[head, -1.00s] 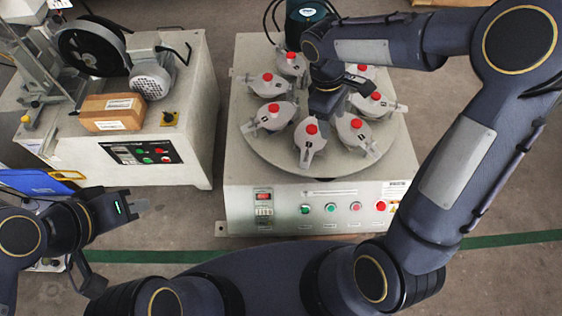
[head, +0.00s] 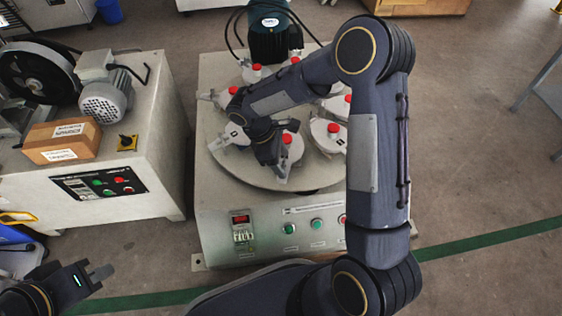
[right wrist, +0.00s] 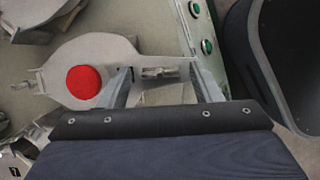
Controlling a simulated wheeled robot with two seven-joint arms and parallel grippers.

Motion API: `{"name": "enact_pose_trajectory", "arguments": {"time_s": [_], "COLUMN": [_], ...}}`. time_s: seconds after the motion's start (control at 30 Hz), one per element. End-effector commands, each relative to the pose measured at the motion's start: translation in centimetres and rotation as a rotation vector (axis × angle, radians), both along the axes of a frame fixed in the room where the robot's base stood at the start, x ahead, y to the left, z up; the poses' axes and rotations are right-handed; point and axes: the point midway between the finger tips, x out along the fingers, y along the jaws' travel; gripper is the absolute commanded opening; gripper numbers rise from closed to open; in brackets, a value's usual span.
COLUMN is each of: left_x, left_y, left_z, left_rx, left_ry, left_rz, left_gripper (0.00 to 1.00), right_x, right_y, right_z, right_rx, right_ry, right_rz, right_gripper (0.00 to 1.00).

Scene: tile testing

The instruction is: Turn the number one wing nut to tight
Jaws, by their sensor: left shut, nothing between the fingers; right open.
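Several grey jars with red knobs sit in a ring on a round turntable (head: 235,172). My right gripper (head: 276,168) is low over the front of the ring, beside a jar (head: 293,150). In the right wrist view a jar with a red knob (right wrist: 84,82) lies left of the fingers. Its small metal clamp with the wing nut (right wrist: 160,72) lies between the open fingers of my right gripper (right wrist: 162,85), and I see no grip on it. I cannot read this jar's number. My left gripper (head: 97,274) is shut and empty, low at the left, away from the jars.
The turntable machine has a front panel with buttons (head: 289,229) and a dark motor (head: 272,30) behind. Another machine with a cardboard box (head: 62,141) stands to the left. A neighbouring jar's label reads 7 (right wrist: 14,171). My right arm hides the turntable's right side.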

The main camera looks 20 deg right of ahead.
Motion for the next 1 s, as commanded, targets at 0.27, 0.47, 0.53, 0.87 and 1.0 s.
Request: {"name": "enact_pose_trajectory", "arguments": {"time_s": [0.27,0.47,0.53,0.87,1.0], "left_x": [0.0,0.0,0.0,0.0,0.0], "left_y": [0.0,0.0,0.0,0.0,0.0], "left_z": [0.0,0.0,0.0,0.4,1.0], "left_rx": [0.0,0.0,0.0,0.0,0.0], "left_ry": [0.0,0.0,0.0,0.0,0.0], "left_rz": [0.0,0.0,0.0,0.0,0.0], "left_gripper": [0.0,0.0,0.0,0.0,0.0], "right_x": [0.0,0.0,0.0,0.0,0.0], "right_y": [-0.1,0.0,0.0,0.0,-0.1], "right_z": [-0.1,-0.1,-0.1,0.0,0.2], "right_rx": [0.0,0.0,0.0,-0.001,-0.001], "right_ry": [0.0,0.0,0.0,0.001,0.001], "right_rz": [0.0,0.0,0.0,-0.03,-0.09], "right_gripper": [0.56,0.29,0.2,0.14,0.14]}}
